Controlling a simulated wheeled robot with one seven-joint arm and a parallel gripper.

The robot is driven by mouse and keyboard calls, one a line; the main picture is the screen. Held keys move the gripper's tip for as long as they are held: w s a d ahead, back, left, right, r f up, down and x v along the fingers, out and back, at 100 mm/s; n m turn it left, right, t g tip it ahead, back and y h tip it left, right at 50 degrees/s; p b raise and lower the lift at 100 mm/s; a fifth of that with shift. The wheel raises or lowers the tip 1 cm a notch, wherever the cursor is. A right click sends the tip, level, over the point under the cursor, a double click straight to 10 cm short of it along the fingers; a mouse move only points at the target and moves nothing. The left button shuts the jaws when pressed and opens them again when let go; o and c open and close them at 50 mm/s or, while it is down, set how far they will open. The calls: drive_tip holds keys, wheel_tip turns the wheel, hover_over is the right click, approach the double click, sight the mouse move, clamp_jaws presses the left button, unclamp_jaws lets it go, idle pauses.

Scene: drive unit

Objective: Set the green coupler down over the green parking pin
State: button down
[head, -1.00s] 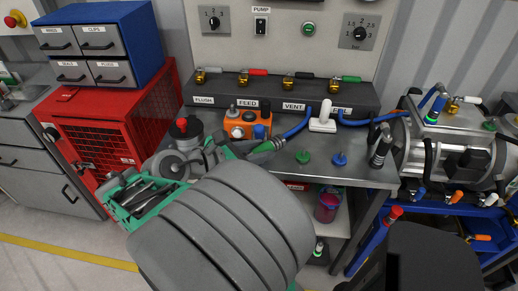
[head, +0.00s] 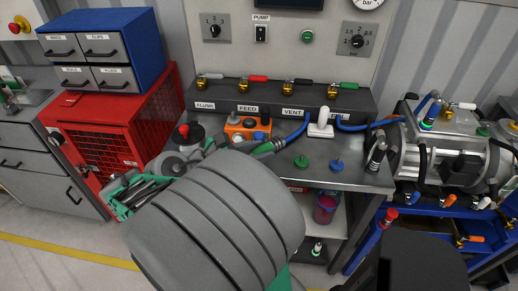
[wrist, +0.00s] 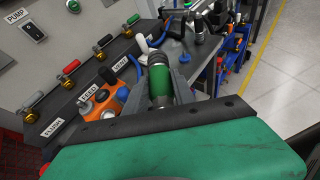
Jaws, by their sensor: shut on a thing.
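My gripper (wrist: 158,76) is shut on the green coupler (wrist: 158,84), which shows a green sleeve with metal ends in the wrist view. In the head view my arm hides most of the gripper, and the coupler (head: 265,148) shows just beyond the arm, above the bench, left of the pins. The green parking pin (head: 301,161) stands on the bench right of the coupler, and the two are apart. I cannot make out the green pin in the wrist view.
A blue pin (head: 337,164) stands right of the green one. A white-handled fitting (head: 321,122) and blue hose (head: 292,136) are behind the pins. An orange box (head: 247,128) sits left, near the valve manifold (head: 290,98).

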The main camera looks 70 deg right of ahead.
drive_tip(key=shift+r+p, duration=1.1)
drive_tip(key=shift+p, duration=0.2)
